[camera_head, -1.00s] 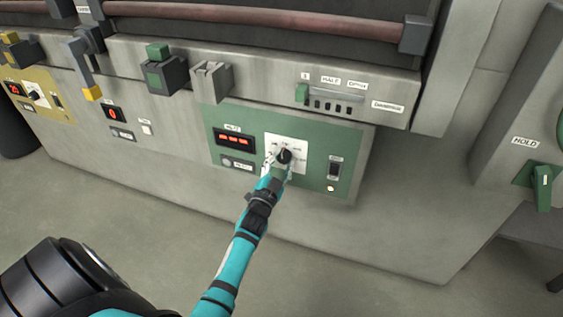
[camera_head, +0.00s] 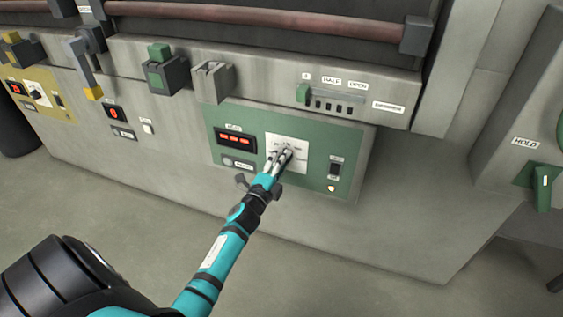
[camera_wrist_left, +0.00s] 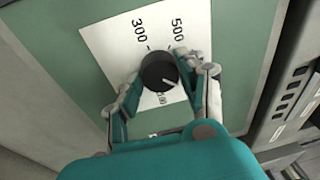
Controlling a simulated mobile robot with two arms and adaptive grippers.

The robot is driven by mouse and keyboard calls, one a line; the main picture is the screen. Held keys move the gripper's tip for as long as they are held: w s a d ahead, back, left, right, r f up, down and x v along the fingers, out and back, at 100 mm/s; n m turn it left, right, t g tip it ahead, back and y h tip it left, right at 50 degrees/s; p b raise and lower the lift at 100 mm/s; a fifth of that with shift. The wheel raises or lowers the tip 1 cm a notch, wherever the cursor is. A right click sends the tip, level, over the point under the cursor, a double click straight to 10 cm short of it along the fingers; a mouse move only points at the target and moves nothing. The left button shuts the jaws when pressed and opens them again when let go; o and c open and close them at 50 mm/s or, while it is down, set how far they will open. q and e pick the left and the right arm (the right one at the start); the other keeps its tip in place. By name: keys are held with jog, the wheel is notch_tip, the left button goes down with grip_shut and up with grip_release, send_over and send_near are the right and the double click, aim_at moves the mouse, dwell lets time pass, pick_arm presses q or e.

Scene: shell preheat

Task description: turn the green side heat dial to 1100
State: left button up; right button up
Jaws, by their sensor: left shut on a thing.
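The green side heat dial is a round black knob (camera_wrist_left: 158,70) on a white scale plate (camera_head: 300,165) set in a green panel (camera_head: 350,150). My left gripper (camera_head: 284,156) reaches it from below. In the left wrist view its two fingers (camera_wrist_left: 158,76) are shut on the knob, one on each side. The knob's white pointer mark aims toward the lower right of that picture, away from the 300 and 500 labels. Another label below the knob is partly hidden and I cannot read it fully. In the head view the fingers cover most of the knob. My right gripper is not in view.
A red display (camera_head: 236,139) sits left of the dial, and a black switch (camera_head: 335,170) with a lit lamp (camera_head: 331,188) sits right. A green slider (camera_head: 303,93) is above. A yellow panel (camera_head: 40,100) is far left. The floor in front is clear.

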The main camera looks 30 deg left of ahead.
pick_arm(q)
jog(key=shift+r+m+g+h+p, duration=0.1)
jog(key=shift+m+g+h+p, duration=0.15)
jog(key=shift+m, duration=1.85)
jog(key=shift+m+g+h+p, duration=0.15)
jog(key=shift+m+p, duration=0.05)
jog(key=shift+m, duration=1.9)
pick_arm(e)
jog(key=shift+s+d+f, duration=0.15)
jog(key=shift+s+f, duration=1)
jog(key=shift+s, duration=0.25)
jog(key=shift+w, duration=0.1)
pick_arm(q)
jog(key=o, duration=1.2)
jog(key=s, duration=0.4)
jog(key=s+d, duration=0.1)
jog(key=s, duration=0.7)
jog(key=shift+d, duration=0.2)
